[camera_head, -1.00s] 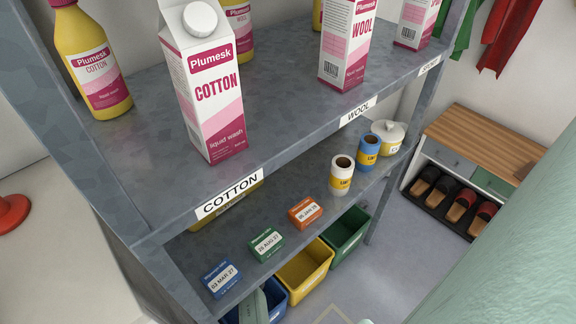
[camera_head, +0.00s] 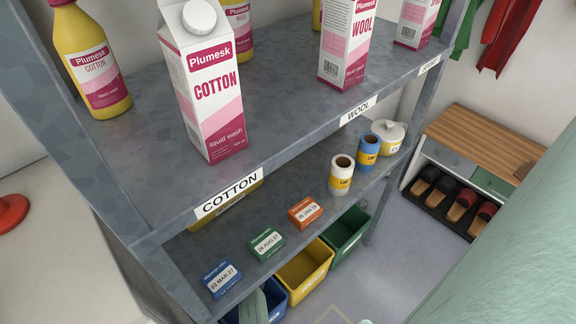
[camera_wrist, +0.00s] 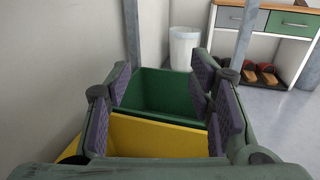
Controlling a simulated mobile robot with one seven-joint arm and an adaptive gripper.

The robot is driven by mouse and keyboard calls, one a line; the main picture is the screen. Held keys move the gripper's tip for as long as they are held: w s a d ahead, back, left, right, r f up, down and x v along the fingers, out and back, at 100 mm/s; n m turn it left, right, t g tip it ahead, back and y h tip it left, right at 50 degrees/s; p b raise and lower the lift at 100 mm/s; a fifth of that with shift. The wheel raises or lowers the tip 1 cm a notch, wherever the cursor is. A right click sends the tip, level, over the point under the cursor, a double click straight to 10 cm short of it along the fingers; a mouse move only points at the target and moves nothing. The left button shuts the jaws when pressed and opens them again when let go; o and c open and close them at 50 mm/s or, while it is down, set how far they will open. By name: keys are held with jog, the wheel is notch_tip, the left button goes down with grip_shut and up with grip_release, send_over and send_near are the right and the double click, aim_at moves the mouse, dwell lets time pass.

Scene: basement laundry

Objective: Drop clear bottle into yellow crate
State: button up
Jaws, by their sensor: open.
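The yellow crate (camera_head: 305,272) stands on the floor under the shelf unit, between a blue and a green crate. It also shows in the wrist view (camera_wrist: 155,135), close in front of the camera. My gripper (camera_wrist: 160,88) is open, with its purple pads wide apart and nothing seen between them. In the picture its fingers lie to either side of the yellow and green crates. I cannot make out a clear bottle in any view. Much of the yellow crate's inside is hidden by its wall and the shelf above.
The green crate (camera_head: 347,238) is behind the yellow one, the blue crate (camera_head: 273,297) in front. Small boxes, such as the orange box (camera_head: 305,212), lie on the lower shelf. A white bin (camera_wrist: 184,47) and a shoe bench (camera_head: 470,165) stand beyond.

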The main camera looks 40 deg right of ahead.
notch_tip(320, 180, up, 10)
dwell(0.5)
jog(key=shift+f, duration=0.1)
